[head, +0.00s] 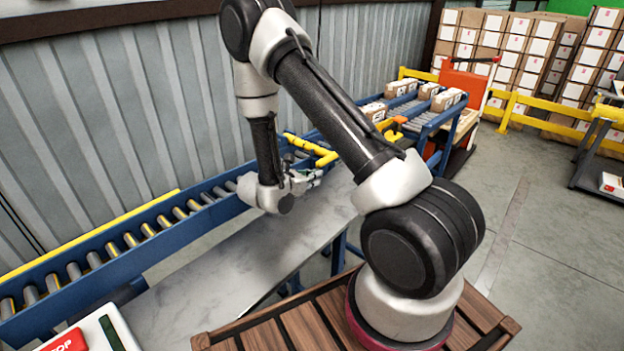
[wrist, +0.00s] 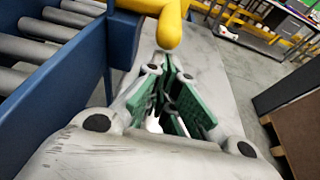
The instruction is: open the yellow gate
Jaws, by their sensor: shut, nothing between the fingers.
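The yellow gate (head: 318,152) is a bent yellow bar across the blue roller conveyor in the head view, just beyond my gripper. In the wrist view the gate's rounded yellow end (wrist: 167,28) shows at the top centre, just ahead of the fingertips. My gripper (head: 308,178) is beside the conveyor, above the grey worktop. In the wrist view my gripper (wrist: 168,75) has its green-padded fingers close together at the tips, with nothing between them. I cannot tell whether the fingertips touch the gate.
The blue conveyor (head: 110,243) runs along the corrugated wall. Several cartons (head: 401,88) sit on its far section. The grey worktop (head: 225,280) is bare under my arm. Open floor lies to the right.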

